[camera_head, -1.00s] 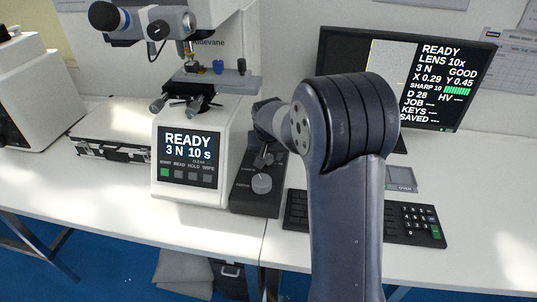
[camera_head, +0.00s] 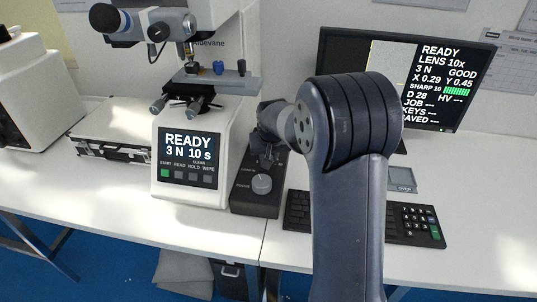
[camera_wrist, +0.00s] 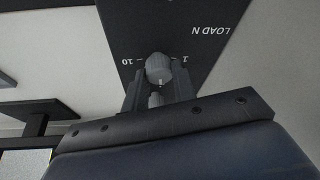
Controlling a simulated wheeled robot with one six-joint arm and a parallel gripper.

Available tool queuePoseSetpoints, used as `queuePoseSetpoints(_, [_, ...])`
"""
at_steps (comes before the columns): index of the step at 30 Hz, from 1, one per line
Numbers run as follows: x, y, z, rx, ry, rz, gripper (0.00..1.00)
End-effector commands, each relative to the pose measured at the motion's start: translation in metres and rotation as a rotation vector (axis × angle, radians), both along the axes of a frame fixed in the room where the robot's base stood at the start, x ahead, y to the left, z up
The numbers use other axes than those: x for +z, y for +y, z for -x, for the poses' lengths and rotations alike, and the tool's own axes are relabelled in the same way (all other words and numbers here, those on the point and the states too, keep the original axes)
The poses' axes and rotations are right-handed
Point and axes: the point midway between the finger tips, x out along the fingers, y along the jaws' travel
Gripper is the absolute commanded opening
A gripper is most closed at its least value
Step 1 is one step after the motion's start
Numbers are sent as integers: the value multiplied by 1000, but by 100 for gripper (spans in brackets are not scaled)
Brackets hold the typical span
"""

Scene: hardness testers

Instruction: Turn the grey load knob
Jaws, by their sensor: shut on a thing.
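The grey load knob (camera_wrist: 159,66) sits on the dark control box (camera_wrist: 180,20) in the wrist view. White lettering on the box reads LOAD N, with a 10 to the left and a 1 to the right of the knob. My gripper (camera_wrist: 158,84) is shut on the knob, one finger on each side. A pale mark shows on the knob's near side. In the head view my gripper (camera_head: 268,156) is at the back part of the control box (camera_head: 256,206), and my arm hides the load knob there. The tester screen (camera_head: 188,158) reads READY, 3 N, 10 s.
A lighter round knob (camera_head: 262,184), labelled FOCUS, stands at the front of the box. The white tester (camera_head: 228,150) is close to its left. A keypad (camera_head: 414,222) lies to the right, and a monitor (camera_head: 455,75) showing 3 N stands behind.

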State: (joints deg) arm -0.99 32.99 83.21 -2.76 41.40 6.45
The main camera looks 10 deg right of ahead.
Motion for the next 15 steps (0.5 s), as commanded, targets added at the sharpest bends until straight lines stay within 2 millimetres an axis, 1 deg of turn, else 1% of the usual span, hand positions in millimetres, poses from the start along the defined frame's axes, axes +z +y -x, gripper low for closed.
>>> queuePoseSetpoints(15, [-1, -2, -1, 390, -1, -2, 3])
